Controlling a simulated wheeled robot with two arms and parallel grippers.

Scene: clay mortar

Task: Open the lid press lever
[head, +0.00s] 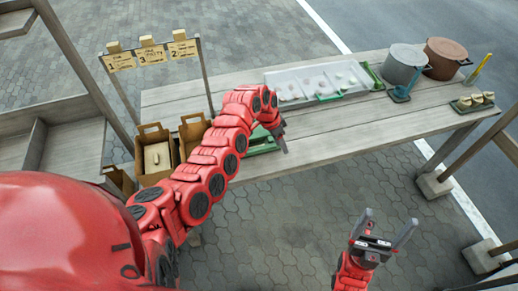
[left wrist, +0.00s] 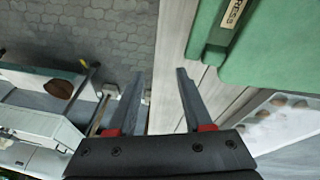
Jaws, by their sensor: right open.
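The green press (head: 264,142) sits on the wooden table, mostly hidden behind my left arm in the head view. In the left wrist view the green press (left wrist: 275,45) fills the upper right, with a "PRESS" label (left wrist: 234,14) along its raised edge. I cannot clearly make out its lever. My left gripper (head: 283,143) is beside the press at the table's front edge. In the left wrist view its fingers (left wrist: 160,72) are apart, with nothing between them, left of the press. My right gripper (head: 390,218) is open and empty over the paving, in front of the table.
A pale tray (head: 300,72) with small items lies on the wooden table (head: 350,132). A grey pot (head: 404,62), a brown pot (head: 445,58) and a green tray of small pieces (head: 473,102) stand at right. Cardboard boxes (head: 155,155) stand at left. The table's front middle is clear.

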